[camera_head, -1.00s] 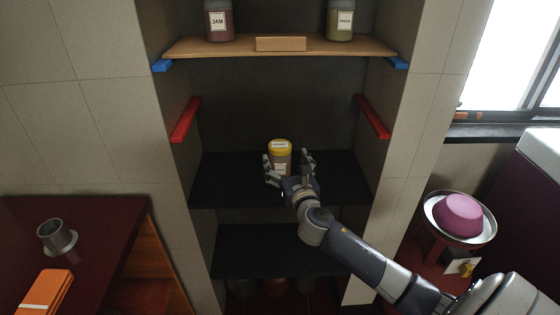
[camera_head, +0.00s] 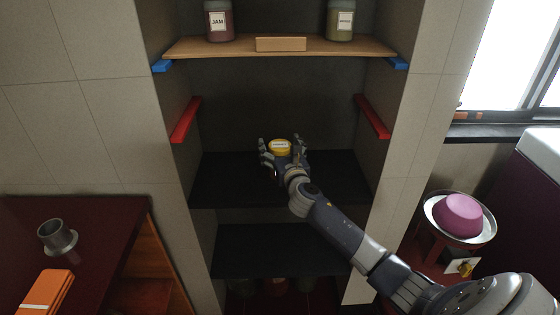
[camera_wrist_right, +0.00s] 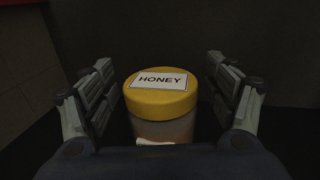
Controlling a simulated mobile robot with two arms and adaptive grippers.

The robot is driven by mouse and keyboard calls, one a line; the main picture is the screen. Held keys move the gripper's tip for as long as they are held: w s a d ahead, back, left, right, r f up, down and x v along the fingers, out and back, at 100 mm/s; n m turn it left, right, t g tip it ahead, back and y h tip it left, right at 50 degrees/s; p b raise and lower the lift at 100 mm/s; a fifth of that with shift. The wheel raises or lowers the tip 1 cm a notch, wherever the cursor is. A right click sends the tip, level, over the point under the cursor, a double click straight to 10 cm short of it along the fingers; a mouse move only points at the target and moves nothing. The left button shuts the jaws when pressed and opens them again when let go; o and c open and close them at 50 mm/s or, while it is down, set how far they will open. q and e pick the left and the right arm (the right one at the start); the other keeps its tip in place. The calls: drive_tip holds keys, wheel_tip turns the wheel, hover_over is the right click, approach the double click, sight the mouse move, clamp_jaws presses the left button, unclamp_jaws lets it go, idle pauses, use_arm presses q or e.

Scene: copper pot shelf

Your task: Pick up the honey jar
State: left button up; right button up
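The honey jar (camera_head: 279,146) has a yellow lid with a white label and stands upright on the dark middle shelf (camera_head: 232,181). In the right wrist view the honey jar (camera_wrist_right: 161,97) sits between the two fingers, its label reading HONEY. My right gripper (camera_head: 282,143) is open around the jar, one finger on each side. The right wrist view shows a gap between each finger of my right gripper (camera_wrist_right: 165,95) and the lid. The jar's lower body is mostly hidden by the gripper in the head view. My left gripper is not in view.
A wooden shelf (camera_head: 220,47) above holds a jam jar (camera_head: 219,22) and a green jar (camera_head: 340,21). Red brackets (camera_head: 186,120) stick out from the side walls. A metal cup (camera_head: 57,237) stands at left; a pink object (camera_head: 459,213) lies on a plate at right.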

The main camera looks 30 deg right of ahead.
drive_tip(key=c, duration=1.4)
drive_tip(key=shift+r, duration=0.1)
drive_tip(key=shift+c, duration=0.7)
drive_tip(key=shift+r, duration=0.1)
